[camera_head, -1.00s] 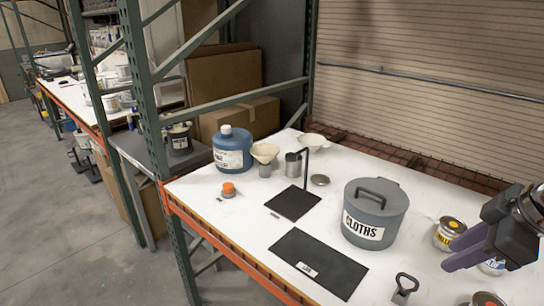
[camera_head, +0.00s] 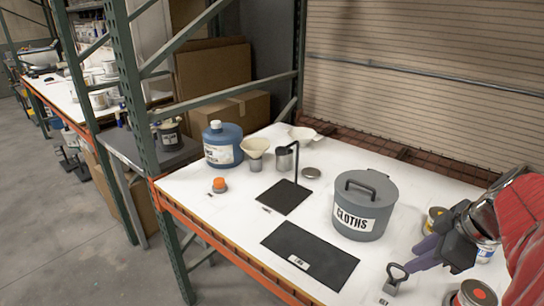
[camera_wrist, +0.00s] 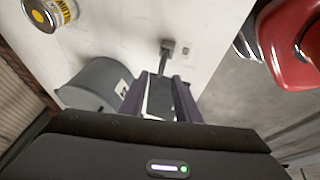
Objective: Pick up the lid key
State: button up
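The lid key (camera_head: 395,273), a dark metal piece with a ring-shaped end, is at the front of the white table. It also shows in the wrist view (camera_wrist: 167,48), just beyond the fingertips. My gripper (camera_head: 417,257) has purple fingers and is low over the table, with its tips right beside the key's ring end in the head view. In the wrist view my gripper (camera_wrist: 158,82) is open, with a clear gap between its fingers. I cannot tell whether a finger touches the key.
A grey lidded CLOTHS bin (camera_head: 364,205) stands behind and left of my gripper. A black labelled mat (camera_head: 310,252) lies left of the key. Several paint cans, one with a red-dotted lid (camera_head: 477,294), crowd the right side. A blue jug (camera_head: 222,146) stands far left.

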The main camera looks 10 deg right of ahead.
aim_at(400, 266)
jog(key=shift+x, duration=2.65)
jog(key=shift+a, duration=0.15)
grip_shut()
